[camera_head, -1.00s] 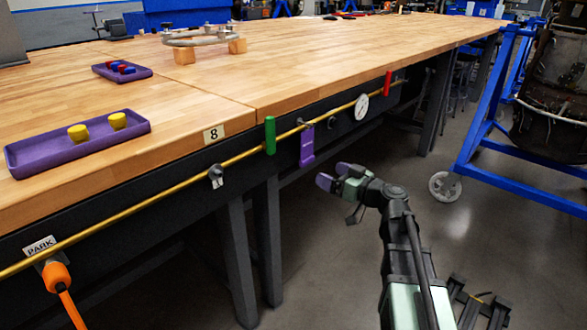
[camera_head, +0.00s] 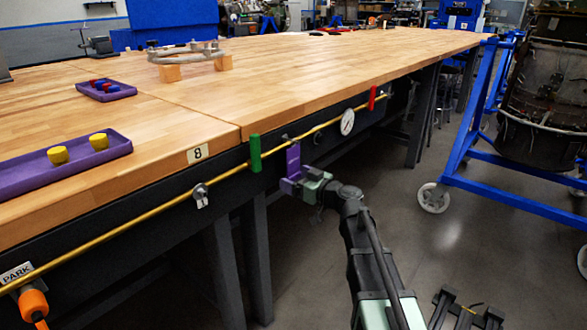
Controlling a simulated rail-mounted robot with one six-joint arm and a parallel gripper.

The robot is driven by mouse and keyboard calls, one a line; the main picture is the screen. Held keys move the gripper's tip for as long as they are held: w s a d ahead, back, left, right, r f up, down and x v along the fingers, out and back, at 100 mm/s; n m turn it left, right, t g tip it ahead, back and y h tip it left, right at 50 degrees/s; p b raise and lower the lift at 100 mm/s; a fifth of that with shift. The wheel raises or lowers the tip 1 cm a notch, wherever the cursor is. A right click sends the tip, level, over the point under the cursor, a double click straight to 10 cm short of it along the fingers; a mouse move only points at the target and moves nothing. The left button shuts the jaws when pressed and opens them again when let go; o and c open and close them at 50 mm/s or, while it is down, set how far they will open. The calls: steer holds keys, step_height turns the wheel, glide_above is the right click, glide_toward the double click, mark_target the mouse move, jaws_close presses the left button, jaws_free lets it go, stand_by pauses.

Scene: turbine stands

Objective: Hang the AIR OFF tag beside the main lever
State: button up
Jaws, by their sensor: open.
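A purple tag (camera_head: 293,159) hangs upright from a small hook below the brass pipe, on the dark front of the bench; its lettering is too small to read. My gripper (camera_head: 298,183), with purple fingertips, is open at the tag's lower end. The fingertips overlap the tag in the picture, so I cannot tell whether they touch it. A green lever (camera_head: 255,153) stands upright on the pipe just left of the tag. A red lever (camera_head: 372,97) is farther along to the right. Which one is the main lever is not marked.
The brass pipe (camera_head: 120,235) runs along the bench front, with a round gauge (camera_head: 347,122) and a small grey valve (camera_head: 201,196). An orange plug (camera_head: 33,304) hangs by the PARK label. A blue wheeled stand (camera_head: 520,193) is at right. Open floor lies between.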

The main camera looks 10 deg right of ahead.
stand_by(0.5)
steer(key=c, duration=1.3)
steer(key=shift+c, duration=0.2)
steer(key=shift+s+d, duration=0.4)
steer(key=shift+s, duration=0.15)
steer(key=shift+v, duration=1.15)
steer(key=shift+s+d, duration=0.1)
steer(key=shift+d, duration=0.1)
